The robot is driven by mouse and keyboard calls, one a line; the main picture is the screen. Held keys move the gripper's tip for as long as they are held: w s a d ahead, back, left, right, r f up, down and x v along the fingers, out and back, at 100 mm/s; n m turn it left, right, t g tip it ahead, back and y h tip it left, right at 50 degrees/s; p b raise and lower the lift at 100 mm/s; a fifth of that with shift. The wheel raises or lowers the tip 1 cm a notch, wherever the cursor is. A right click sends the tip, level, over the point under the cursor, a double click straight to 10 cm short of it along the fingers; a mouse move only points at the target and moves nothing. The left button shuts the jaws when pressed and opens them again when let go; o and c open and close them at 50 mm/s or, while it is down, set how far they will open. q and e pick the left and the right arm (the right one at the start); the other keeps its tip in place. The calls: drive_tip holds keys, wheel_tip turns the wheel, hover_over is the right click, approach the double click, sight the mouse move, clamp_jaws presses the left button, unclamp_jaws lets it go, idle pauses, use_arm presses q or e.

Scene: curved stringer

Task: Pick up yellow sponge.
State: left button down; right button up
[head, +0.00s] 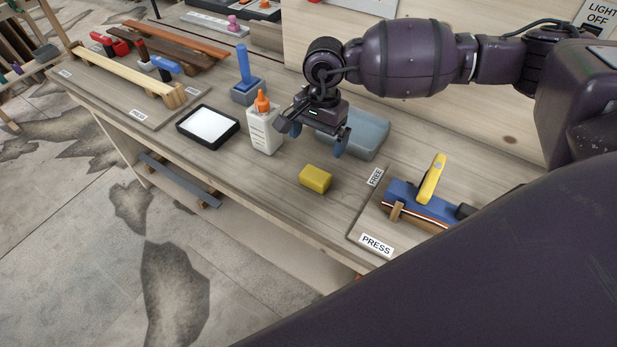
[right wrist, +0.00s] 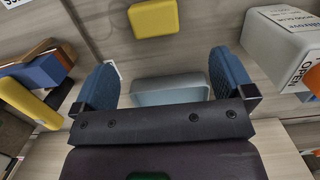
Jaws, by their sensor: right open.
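The yellow sponge (head: 315,178) is a small block lying on the wooden bench, near its front edge in the head view. It also shows at the top of the right wrist view (right wrist: 153,18). My right gripper (head: 318,138) hangs above the bench, behind and above the sponge in the head view. Its two blue fingers are wide apart with nothing held between them, as the right wrist view (right wrist: 156,85) shows. The sponge lies clear of the fingers. My left gripper is not in view.
A white glue bottle (head: 263,128) with an orange cap stands left of the sponge. A grey-blue tray (head: 362,132) sits behind my gripper. A board labelled PRESS (head: 377,245) with a blue and yellow clamped piece lies to the right. A black-rimmed pad (head: 208,126) lies further left.

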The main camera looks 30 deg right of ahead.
sight(316, 174)
drive_tip(key=f, duration=0.5)
drive_tip(key=shift+s+a+f, duration=0.2)
drive_tip(key=shift+a+f, duration=0.05)
drive_tip(key=shift+a, duration=0.1)
drive_tip(key=shift+s+f, duration=0.25)
drive_tip(key=shift+f, duration=0.25)
drive_tip(key=f, duration=0.4)
drive_tip(key=shift+s+a, duration=0.2)
drive_tip(key=shift+s, duration=0.1)
drive_tip(key=shift+c, duration=0.5)
drive_tip(key=c, duration=0.9)
drive_tip(key=shift+o, duration=0.2)
drive_tip(key=shift+r, duration=0.1)
wheel_tip(316, 174, up, 20)
